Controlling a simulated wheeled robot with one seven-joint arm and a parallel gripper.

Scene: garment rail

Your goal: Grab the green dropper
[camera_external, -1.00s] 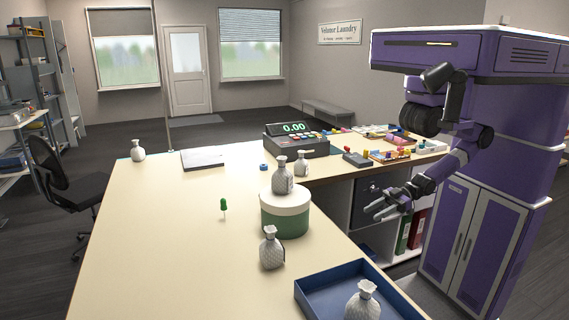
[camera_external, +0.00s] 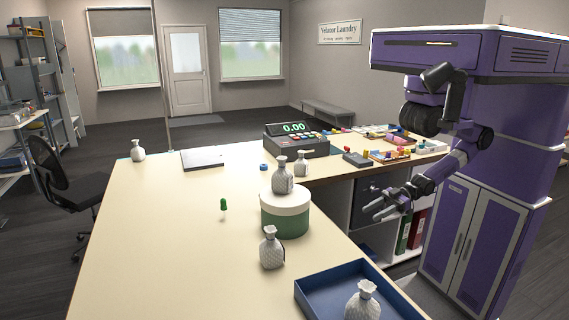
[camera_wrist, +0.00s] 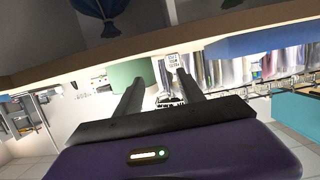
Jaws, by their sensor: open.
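The green dropper (camera_external: 223,206) stands upright on the counter top, left of a round white-and-green box (camera_external: 285,211), in the external view. It has a green bulb on top and a thin pale lower part. My gripper (camera_external: 374,212) is open and empty, off the counter's right side and well to the right of the dropper, with the round box between them. In the wrist view, the two dark fingers (camera_wrist: 160,82) are spread apart with nothing held between them. I cannot make out the dropper in that view.
A patterned white vase (camera_external: 282,176) stands on the round box, and another vase (camera_external: 271,249) stands in front of it. A blue tray (camera_external: 318,284) holds a vase at the near right. A cash register (camera_external: 296,142) stands behind.

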